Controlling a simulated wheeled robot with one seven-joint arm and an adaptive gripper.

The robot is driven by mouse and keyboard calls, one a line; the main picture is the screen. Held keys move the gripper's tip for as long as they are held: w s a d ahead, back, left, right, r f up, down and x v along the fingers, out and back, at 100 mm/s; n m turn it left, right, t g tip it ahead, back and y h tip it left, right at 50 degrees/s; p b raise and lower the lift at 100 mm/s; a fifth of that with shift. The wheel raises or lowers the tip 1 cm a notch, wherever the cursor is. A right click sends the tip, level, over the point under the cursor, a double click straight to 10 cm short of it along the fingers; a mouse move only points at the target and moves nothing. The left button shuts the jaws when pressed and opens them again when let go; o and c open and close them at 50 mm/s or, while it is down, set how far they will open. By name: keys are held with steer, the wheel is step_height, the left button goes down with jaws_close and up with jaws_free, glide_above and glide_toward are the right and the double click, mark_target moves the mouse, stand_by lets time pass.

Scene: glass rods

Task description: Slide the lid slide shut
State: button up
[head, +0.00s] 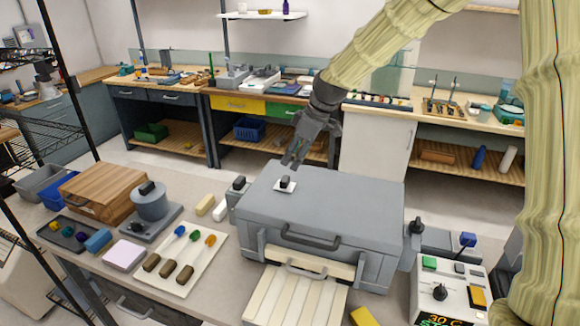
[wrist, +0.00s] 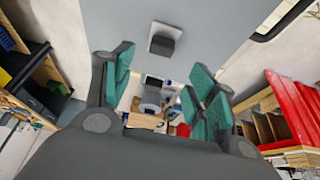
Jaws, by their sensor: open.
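A grey box (head: 330,208) with a flat lid stands on the bench. On its top, near the left side, is a small dark knob on a white plate (head: 285,185), which seems to be the lid slide. The knob also shows in the wrist view (wrist: 164,44) at the top centre. My gripper (head: 292,163) is just above and behind the knob, pointing down, and appears apart from it. In the wrist view, the teal-padded fingers of my gripper (wrist: 163,82) are spread with nothing held between them. Whether the slide is open or closed cannot be told.
A slatted cream tray (head: 295,298) sits before the box. A white control box (head: 447,290) stands to the right. A white board (head: 188,260) with coloured-tip tools, a grey round pot (head: 150,205) and a wooden box (head: 103,192) lie to the left.

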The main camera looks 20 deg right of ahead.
steer(key=shift+v, duration=1.35)
